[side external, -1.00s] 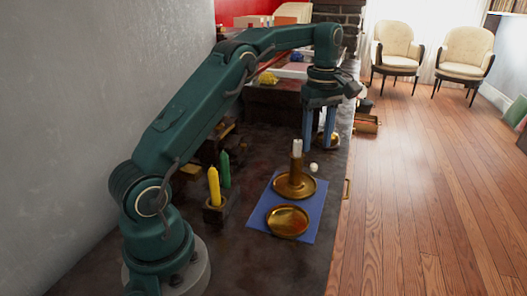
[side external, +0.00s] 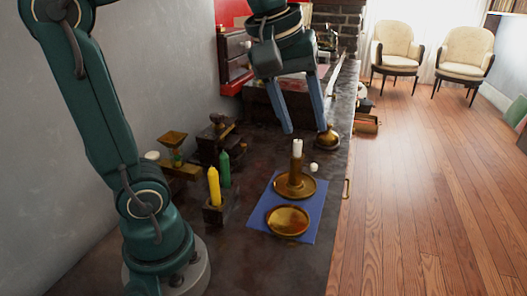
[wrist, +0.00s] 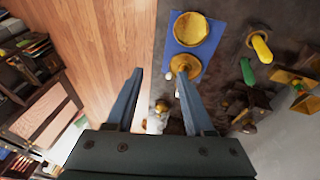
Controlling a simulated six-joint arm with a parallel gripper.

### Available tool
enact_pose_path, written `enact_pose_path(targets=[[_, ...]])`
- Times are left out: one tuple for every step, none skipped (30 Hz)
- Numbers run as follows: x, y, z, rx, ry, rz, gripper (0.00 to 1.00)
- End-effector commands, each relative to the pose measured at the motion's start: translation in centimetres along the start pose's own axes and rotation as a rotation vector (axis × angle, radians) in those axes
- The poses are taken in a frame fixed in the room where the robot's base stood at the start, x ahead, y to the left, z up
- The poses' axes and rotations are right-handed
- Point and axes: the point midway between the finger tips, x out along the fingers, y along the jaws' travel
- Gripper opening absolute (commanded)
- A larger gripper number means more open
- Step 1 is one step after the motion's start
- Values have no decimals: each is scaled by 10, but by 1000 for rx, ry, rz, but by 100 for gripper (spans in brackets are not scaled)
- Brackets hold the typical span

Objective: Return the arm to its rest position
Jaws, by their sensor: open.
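My gripper (side external: 304,131) hangs above the dark table, pointing down, with its two blue fingers spread apart. Nothing is between them. In the wrist view my gripper (wrist: 160,72) also shows two separate fingers with an empty gap. A brass domed piece with a knob (side external: 328,139) stands on the table near the right finger in the side view; I cannot tell how far apart they are. A brass candlestick (side external: 296,187) with an upright white candle (side external: 297,149) stands on a blue mat (side external: 257,218), in front of the gripper, with a round brass dish (side external: 288,221).
A yellow candle (side external: 214,187) and a green candle (side external: 224,169) stand left of the mat. A small scale-like stand (side external: 173,150) is behind them. A small white piece (side external: 314,167) lies beside the candlestick. The table's right edge borders open wooden floor (side external: 420,210).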

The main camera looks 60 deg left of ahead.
Motion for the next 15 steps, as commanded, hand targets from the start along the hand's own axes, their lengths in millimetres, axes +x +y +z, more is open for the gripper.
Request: enact_pose_path(targets=[[-3,-7,14,71,13,21,53],[-2,-11,21,113,20,31,53],[-1,-17,31,171,29,43,53],[0,-21,38,216,36,52,53],[2,-25,44,261,43,61,53],[6,-31,53,321,52,70,53],[9,-36,59,367,58,77,53],[12,-40,65,412,65,83,53],[18,-46,72,469,72,88,53],[22,-50,77,511,77,91,53],[26,-54,82,552,81,93,53],[32,-58,87,602,83,93,53],[36,-62,90,638,84,92,53],[41,-64,93,672,83,89,53],[47,-68,96,716,77,82,53]])
